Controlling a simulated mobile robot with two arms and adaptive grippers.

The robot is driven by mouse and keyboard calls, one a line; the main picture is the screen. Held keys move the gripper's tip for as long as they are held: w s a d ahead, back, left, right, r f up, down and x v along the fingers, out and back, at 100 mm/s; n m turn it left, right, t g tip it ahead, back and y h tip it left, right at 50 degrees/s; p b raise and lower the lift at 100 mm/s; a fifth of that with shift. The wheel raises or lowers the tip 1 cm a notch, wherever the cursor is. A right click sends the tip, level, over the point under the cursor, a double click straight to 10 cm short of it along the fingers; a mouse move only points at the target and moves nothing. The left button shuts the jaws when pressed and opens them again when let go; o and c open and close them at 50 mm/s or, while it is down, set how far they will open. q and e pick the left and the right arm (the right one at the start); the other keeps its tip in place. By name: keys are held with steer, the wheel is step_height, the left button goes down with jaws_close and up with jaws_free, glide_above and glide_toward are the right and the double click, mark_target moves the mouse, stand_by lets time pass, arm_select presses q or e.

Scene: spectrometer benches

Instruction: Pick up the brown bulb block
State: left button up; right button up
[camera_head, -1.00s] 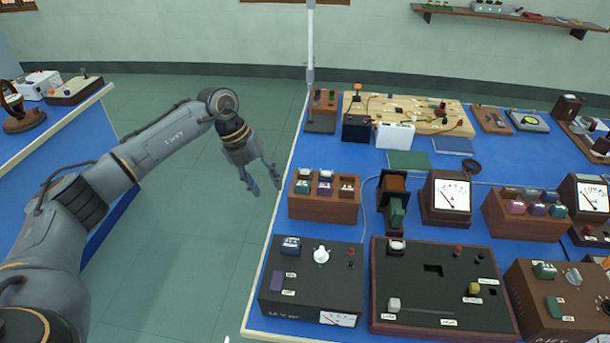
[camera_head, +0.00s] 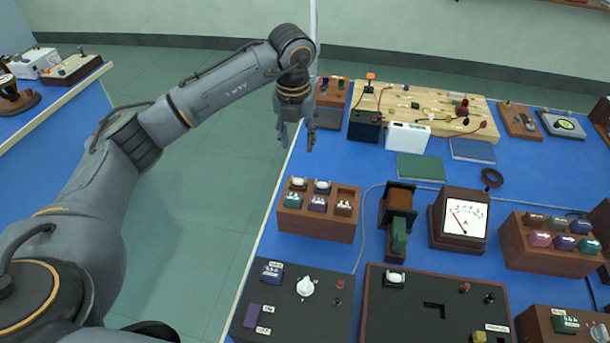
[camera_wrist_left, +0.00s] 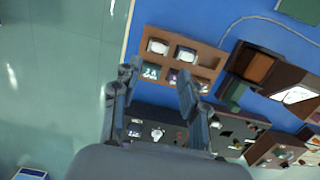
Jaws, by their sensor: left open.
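A wooden rack (camera_head: 288,224) stands on the blue bench near its left edge. In its front row sit a green block (camera_head: 293,200), a purple block (camera_head: 317,204) and a small brown block (camera_head: 343,208) at the right end, which looks like the brown bulb block. Two white-topped blocks sit in the back row. The brown block also shows in the left wrist view (camera_wrist_left: 203,85), partly beside my right-hand finger. My left gripper (camera_head: 297,140) is open and empty, pointing down above the bench's left edge, behind and apart from the rack. My right gripper is out of view.
A second rack (camera_head: 520,255) with several coloured blocks, some brownish, stands at the right. A brown-and-green coil (camera_head: 398,215) and a meter (camera_head: 460,218) stand right of the near rack. Dark control boxes (camera_head: 300,320) lie in front. A thin pole rises behind my gripper.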

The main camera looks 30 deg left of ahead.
arm_select(q)
steer(key=p, duration=0.2)
glide_above(298, 179)
steer(key=f, duration=0.6)
steer(key=shift+s+f, duration=0.2)
steer(key=shift+f, duration=0.2)
steer(key=shift+w+f, duration=0.15)
steer(key=shift+f, duration=0.15)
step_height(298, 179, down, 4)
steer(key=shift+f+p, duration=0.1)
steer(key=shift+p, duration=0.9)
steer(key=shift+f, duration=0.55)
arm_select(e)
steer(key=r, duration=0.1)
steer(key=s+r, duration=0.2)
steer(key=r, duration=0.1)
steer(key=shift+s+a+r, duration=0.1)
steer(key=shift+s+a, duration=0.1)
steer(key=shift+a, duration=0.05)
arm_select(q)
steer(key=c, duration=0.8)
steer(key=shift+o, duration=0.2)
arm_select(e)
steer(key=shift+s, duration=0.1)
arm_select(q)
steer(key=shift+r, duration=0.1)
